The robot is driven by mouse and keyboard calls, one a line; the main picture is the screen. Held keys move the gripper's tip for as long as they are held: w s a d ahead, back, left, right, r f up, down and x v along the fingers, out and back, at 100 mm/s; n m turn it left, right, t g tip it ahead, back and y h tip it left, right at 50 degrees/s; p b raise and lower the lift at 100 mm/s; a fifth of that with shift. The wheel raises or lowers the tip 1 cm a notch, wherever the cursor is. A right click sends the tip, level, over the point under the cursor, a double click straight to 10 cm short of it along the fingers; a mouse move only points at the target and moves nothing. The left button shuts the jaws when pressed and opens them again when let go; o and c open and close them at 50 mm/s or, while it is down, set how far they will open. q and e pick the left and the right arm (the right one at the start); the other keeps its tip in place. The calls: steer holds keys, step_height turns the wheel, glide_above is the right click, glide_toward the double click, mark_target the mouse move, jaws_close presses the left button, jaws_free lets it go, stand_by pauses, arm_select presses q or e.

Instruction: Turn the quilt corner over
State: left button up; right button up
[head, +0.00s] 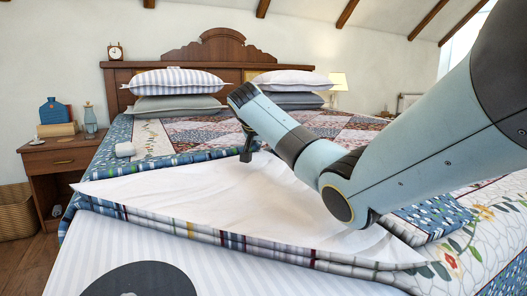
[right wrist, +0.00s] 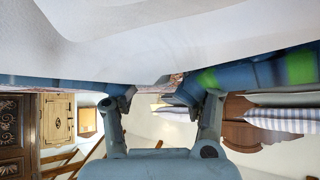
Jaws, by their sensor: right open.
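The patchwork quilt (head: 215,133) covers the bed. A large part near the front shows its plain white underside (head: 190,195), with a pointed end at the left and layered patterned edges along the front. My right gripper (head: 246,156) points down at the far edge of this white area, over a blue patterned part. Whether a fingertip touches the quilt I cannot tell. My right arm hides part of the quilt. My left gripper is out of view.
Striped and plain pillows (head: 175,82) lie at the wooden headboard (head: 225,47). A nightstand (head: 60,160) with a clear bottle (head: 90,118) and a blue item stands at the left.

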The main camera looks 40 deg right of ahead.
steer(key=shift+c, duration=0.4)
steer(key=c, duration=0.4)
jaws_close()
steer(key=shift+r, duration=0.15)
